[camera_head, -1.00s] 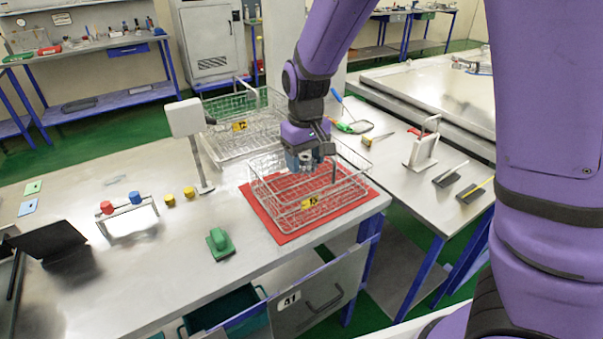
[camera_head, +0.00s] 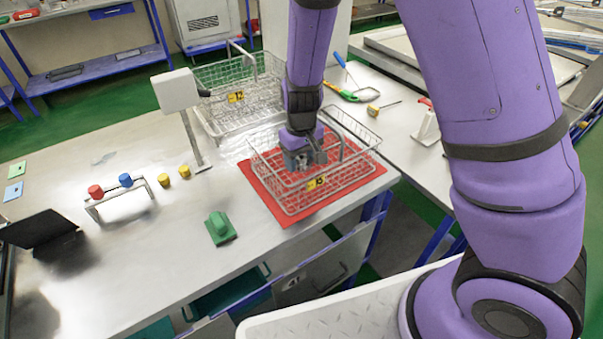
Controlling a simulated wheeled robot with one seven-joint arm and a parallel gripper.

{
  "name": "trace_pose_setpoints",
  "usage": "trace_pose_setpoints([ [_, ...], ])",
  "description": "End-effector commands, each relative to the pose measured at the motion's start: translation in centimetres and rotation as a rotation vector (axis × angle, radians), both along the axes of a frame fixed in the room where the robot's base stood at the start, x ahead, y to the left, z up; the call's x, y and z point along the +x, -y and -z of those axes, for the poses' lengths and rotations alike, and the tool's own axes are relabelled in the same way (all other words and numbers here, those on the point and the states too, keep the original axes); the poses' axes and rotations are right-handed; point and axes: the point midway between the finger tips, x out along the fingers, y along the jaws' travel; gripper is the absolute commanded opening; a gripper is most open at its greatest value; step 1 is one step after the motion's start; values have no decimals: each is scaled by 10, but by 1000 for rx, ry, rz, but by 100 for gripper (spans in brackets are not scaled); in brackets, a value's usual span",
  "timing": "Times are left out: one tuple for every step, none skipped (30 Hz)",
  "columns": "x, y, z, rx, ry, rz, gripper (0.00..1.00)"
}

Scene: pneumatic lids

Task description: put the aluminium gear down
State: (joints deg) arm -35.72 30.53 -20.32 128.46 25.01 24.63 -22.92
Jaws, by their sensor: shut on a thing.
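My gripper (camera_head: 304,160) points down inside the near wire basket (camera_head: 335,182), which bears a yellow tag. The basket stands on a red mat (camera_head: 283,216) at the right end of the steel table. The jaws are shut on a small grey metal thing, which I take to be the aluminium gear (camera_head: 306,158). The gear is mostly hidden by the gripper and the basket wires. I cannot tell whether it touches the basket floor.
A second wire basket (camera_head: 222,82) stands behind, with a grey post-mounted box (camera_head: 176,90) to its left. A green block (camera_head: 219,227), yellow pieces (camera_head: 164,180) and a small rack (camera_head: 122,199) with red and blue knobs stand to the left.

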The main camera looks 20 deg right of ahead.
Motion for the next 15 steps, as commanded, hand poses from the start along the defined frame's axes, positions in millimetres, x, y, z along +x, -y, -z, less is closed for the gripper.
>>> trace_pose_setpoints([
  [0, 0, 7, -1, -3, 1, 34],
  [0, 0, 10, 0, -2, 0, 34],
  [0, 0, 13, 0, -1, 0, 34],
  [0, 0, 15, 0, 0, 0, 34],
  [0, 0, 16, 0, 0, 0, 34],
  [0, 0, 18, 0, -1, 0, 34],
  [0, 0, 19, 1, -1, 0, 34],
  [0, 0, 21, 1, -1, 0, 34],
  [0, 0, 24, 1, -1, 0, 34],
  [0, 0, 28, 0, -2, 1, 34],
  [0, 0, 32, -1, -2, 1, 34],
  [0, 0, 37, -1, -3, 1, 34],
  [0, 0, 41, 0, -3, 1, 34],
  [0, 0, 46, 0, -2, 1, 34],
  [0, 0, 51, -1, -3, 0, 34],
])
